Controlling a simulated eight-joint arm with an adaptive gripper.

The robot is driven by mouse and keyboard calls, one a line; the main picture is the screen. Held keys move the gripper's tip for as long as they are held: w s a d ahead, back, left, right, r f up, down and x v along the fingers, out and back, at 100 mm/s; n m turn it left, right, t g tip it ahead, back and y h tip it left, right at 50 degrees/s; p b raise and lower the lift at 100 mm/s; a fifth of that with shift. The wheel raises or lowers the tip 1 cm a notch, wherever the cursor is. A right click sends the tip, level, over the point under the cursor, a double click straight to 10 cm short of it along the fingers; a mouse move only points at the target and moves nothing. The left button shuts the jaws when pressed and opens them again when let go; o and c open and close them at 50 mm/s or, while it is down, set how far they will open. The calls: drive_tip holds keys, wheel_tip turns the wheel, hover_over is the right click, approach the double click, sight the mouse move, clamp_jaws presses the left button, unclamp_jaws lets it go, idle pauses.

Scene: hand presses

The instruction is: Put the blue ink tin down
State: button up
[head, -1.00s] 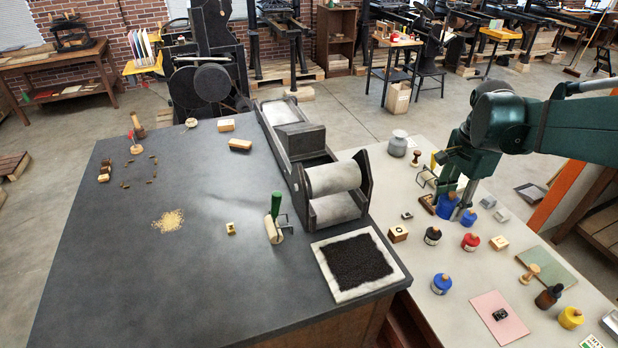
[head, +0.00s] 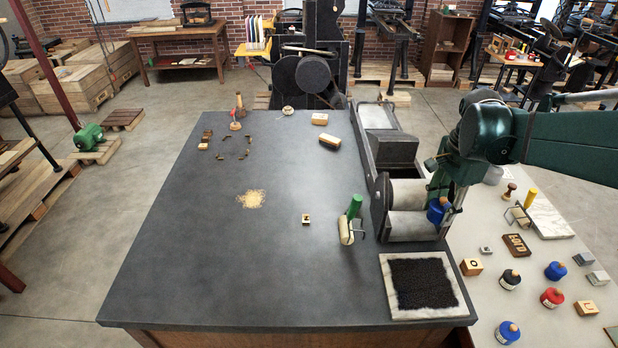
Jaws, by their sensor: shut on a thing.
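My gripper (head: 444,206) is shut on a blue ink tin (head: 436,212), held upright in front of the right end of the press's roller in the picture. The fingers hide part of the tin. I cannot tell how high it is above the surface behind it. Two other blue tins stand on the pale side table: one blue tin (head: 555,270) beside the red tin, and another blue tin (head: 507,332) at the front.
The dark table (head: 200,270) has wide clear room at front left. The press (head: 394,152) stands along its right side, with an ink-black slab (head: 387,262) before it. A green-handled brayer (head: 348,228) lies nearby. The side table holds a black tin (head: 510,280), red tin (head: 551,297) and type blocks.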

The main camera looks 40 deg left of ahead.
drive_tip(key=s+a+n+p, duration=0.1)
drive_tip(key=s+a, duration=0.3)
drive_tip(key=a, duration=0.4)
drive_tip(key=s+a+n+p, duration=0.15)
drive_tip(key=s+a, duration=0.25)
drive_tip(key=a, duration=0.5)
drive_tip(key=n, duration=0.3)
hover_over(301, 247)
wheel_tip(301, 247, down, 12)
drive_tip(key=shift+f, duration=0.4)
drive_tip(key=shift+f+p, duration=0.35)
drive_tip(key=shift+f, duration=2.75)
drive_tip(key=shift+f, duration=0.1)
drive_tip(key=shift+f, duration=1.8)
drive_tip(key=shift+f, duration=0.2)
